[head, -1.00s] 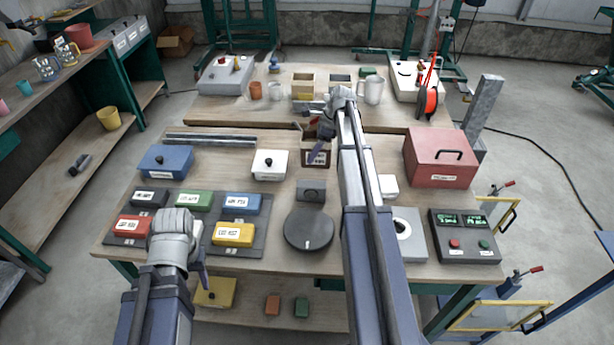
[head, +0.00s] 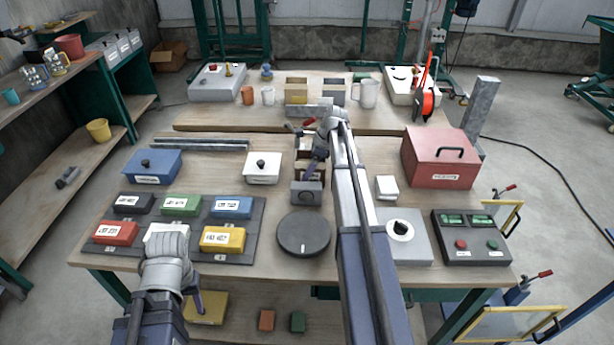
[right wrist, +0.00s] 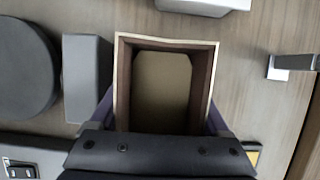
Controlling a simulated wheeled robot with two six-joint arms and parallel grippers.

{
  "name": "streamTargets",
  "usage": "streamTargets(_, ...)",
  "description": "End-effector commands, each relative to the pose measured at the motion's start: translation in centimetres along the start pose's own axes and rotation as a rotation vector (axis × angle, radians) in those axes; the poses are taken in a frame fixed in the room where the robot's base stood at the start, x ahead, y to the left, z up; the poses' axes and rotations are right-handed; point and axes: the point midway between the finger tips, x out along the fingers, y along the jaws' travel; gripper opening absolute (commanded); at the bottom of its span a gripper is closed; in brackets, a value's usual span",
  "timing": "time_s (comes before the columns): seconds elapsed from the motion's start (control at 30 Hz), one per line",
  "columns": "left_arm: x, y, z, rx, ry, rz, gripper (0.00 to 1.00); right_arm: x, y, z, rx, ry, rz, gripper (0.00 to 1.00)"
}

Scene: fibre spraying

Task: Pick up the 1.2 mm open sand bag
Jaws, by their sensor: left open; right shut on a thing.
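The open sand bag (right wrist: 162,85) shows in the right wrist view as a square, open-topped brown bag with a pale rim and tan sand inside. My right gripper (right wrist: 162,118) has its purple fingers along two opposite sides of it, shut on it. In the head view the brown bag (head: 301,167) is partly hidden behind my right gripper (head: 315,170), just behind the grey block. I cannot read its label or tell whether it is off the table. My left gripper (head: 196,300), largely hidden by its wrist, is open near the table's front edge.
A grey block (head: 307,193) and black disc (head: 304,234) stand in front of the bag. A white knobbed box (head: 262,168) is to its left, a red case (head: 440,158) to the right. Several coloured boxes sit on a dark tray (head: 258,225) at front left.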

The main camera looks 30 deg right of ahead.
Motion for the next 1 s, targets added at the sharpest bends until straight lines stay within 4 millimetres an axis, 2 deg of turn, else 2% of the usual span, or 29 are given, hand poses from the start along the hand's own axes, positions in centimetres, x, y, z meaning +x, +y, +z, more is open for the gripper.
streamTargets(0.03,0.53,0.05,-0.03,0.000,0.000,0.000,0.50,0.49,0.00,-0.18,0.000,-0.001,0.000,0.00)
streamTargets(0.43,0.74,0.07,-0.04,0.000,0.000,0.000,0.50,0.69,0.00,-0.27,0.000,-0.001,0.000,0.00)
streamTargets(0.47,0.59,0.06,-0.04,0.000,0.000,0.000,0.50,0.55,0.00,-0.23,0.000,0.000,0.000,0.83)
streamTargets(0.6,0.57,0.06,-0.03,0.000,0.000,0.000,0.50,0.52,0.00,-0.22,0.000,0.000,0.000,0.99)
streamTargets(1.0,0.16,0.01,-0.01,0.000,0.000,0.000,0.50,0.14,0.00,-0.06,0.000,0.000,0.000,1.00)
